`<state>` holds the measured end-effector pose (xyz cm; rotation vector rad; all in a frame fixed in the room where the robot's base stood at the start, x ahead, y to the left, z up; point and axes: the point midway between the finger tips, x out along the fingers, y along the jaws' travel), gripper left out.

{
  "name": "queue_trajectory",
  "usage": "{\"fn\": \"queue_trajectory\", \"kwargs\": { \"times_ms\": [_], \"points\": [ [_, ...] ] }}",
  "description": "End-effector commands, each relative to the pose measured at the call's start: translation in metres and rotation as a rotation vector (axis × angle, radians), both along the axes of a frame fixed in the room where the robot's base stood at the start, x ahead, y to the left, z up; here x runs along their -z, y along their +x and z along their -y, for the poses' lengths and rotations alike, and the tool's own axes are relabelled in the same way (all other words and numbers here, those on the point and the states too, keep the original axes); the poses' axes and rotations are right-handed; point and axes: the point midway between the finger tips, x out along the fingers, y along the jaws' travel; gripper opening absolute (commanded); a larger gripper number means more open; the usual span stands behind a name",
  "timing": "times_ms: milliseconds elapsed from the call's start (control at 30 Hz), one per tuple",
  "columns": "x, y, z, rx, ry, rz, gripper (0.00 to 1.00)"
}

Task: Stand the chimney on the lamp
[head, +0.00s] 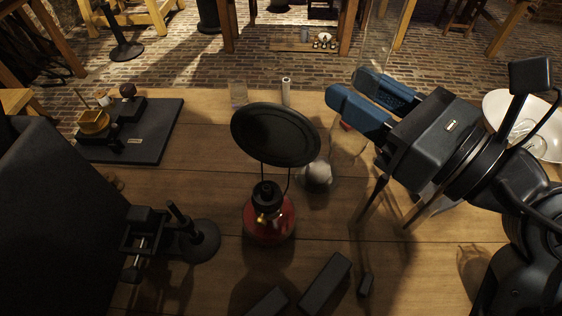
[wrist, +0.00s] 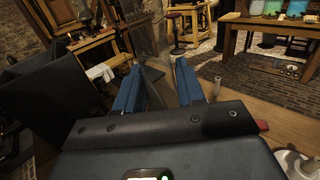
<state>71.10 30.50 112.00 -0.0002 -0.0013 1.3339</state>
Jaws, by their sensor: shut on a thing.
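The lamp (head: 269,220) stands upright on the wooden table in the head view, with a red base and a dark burner. My gripper (head: 346,84), with blue fingers, is to the right of the lamp and raised above the table. It is shut on the chimney (head: 385,38), a clear glass tube that rises above the fingers and is hard to see. In the wrist view, the chimney (wrist: 151,46) shows faintly between and beyond my gripper's fingertips (wrist: 157,68).
A black board (head: 150,146) with brass parts lies at the left. A dark stand (head: 190,238) is left of the lamp. A clear glass (head: 238,94) and pale cylinder (head: 286,92) stand behind. Dark blocks (head: 326,284) lie in front. A white bowl (head: 497,108) is at right.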

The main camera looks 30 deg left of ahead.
Motion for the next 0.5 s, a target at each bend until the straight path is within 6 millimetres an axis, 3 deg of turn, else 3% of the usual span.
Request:
{"fn": "queue_trajectory", "kwargs": {
  "times_ms": [500],
  "points": [
    [0.058,-0.058,-0.079,-0.004,-0.001,-0.002,0.08]
  ]
}}
